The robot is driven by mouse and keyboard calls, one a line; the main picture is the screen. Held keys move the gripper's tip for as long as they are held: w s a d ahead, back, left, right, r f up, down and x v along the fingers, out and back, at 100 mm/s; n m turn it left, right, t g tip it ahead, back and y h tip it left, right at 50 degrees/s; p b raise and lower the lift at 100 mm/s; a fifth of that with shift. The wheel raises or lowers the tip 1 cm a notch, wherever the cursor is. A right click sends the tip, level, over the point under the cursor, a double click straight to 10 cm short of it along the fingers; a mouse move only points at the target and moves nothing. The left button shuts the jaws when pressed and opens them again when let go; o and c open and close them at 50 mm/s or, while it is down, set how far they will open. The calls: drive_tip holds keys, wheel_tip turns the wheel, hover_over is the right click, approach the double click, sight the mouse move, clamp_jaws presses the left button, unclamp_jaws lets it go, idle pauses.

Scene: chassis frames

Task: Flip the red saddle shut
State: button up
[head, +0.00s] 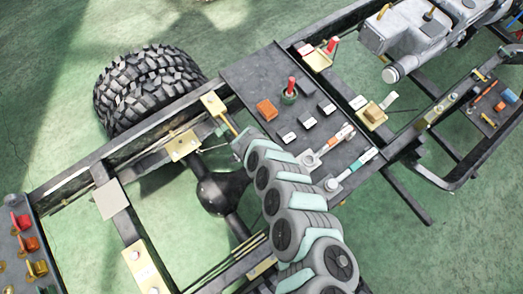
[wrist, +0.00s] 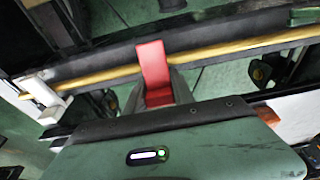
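The red saddle (wrist: 153,66) shows in the wrist view as a bright red strip standing up in front of a long brass-coloured tube (wrist: 225,52). Its lower red part sits just beyond my gripper's green housing. Dark grey pieces flank the red at its lower sides; they look like my gripper's fingers (wrist: 158,93), but their gap and any contact are unclear. In the head view my arm reaches up from the bottom to the frame rail, and its end is hard to make out. I cannot pick out this saddle there.
A dark plate (head: 257,72) carries a red-handled knob (head: 291,85), an orange block (head: 266,109) and several small blocks. A large tyre (head: 150,88) stands behind the rail. A panel with red, orange and yellow clips (head: 34,245) is at far left. Green floor shows between the rails.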

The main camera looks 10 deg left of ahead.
drive_tip(key=o, duration=0.4)
drive_tip(key=shift+o, duration=0.2)
drive_tip(key=p+v, duration=0.4)
drive_tip(key=v, duration=0.5)
drive_tip(key=shift+r, duration=0.25)
drive_tip(key=shift+s+a+r+p, duration=0.15)
drive_tip(key=shift+a+r+p, duration=0.1)
drive_tip(key=shift+r+p, duration=0.5)
drive_tip(key=shift+f, duration=0.1)
